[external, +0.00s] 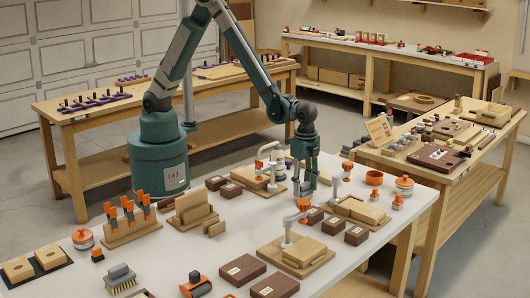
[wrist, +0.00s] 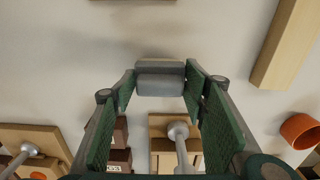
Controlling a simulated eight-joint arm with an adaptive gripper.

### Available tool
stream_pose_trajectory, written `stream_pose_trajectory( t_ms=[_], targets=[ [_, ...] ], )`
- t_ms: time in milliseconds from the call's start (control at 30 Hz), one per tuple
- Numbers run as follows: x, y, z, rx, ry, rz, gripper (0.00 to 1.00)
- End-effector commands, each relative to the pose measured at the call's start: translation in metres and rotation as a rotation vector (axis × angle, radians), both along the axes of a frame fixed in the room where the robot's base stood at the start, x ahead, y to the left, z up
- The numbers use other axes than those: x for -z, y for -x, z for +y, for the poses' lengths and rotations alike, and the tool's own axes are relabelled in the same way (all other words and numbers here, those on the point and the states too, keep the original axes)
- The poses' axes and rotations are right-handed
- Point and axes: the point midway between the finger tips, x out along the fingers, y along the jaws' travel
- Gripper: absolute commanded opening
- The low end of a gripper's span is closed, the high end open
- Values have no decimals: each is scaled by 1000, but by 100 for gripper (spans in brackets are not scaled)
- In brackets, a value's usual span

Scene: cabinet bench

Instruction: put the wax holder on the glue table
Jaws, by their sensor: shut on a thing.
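My gripper (external: 304,190) points down over the white-topped table (external: 150,262) in the external view. In the wrist view, its green finger pads (wrist: 160,88) stand on both sides of a small grey piece (wrist: 160,78) with a rounded edge, and are shut on it. I cannot tell for certain that this piece is the wax holder. No label shows which table is the glue table; the white-topped one carries clamps, wooden blocks and orange-topped containers.
Near my gripper stand a clamp on a wooden board (external: 297,251), dark boxes (external: 243,270) and an orange cup (external: 374,178). A wooden bench (external: 425,172) with many small items is at the right. Another bench (external: 110,108) stands at the back left. The white top's left middle has free room.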

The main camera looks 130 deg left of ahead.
Motion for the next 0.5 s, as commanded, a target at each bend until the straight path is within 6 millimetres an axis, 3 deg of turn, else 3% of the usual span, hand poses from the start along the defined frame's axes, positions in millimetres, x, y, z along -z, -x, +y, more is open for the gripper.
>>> stream_pose_trajectory(
  t_ms=[400, 433, 500],
  targets=[
    [4, 0, 0, 0, 0, 0, 29],
    [4, 0, 0, 0, 0, 0, 45],
    [3, 0, 0, 0, 0, 0, 54]
  ],
)
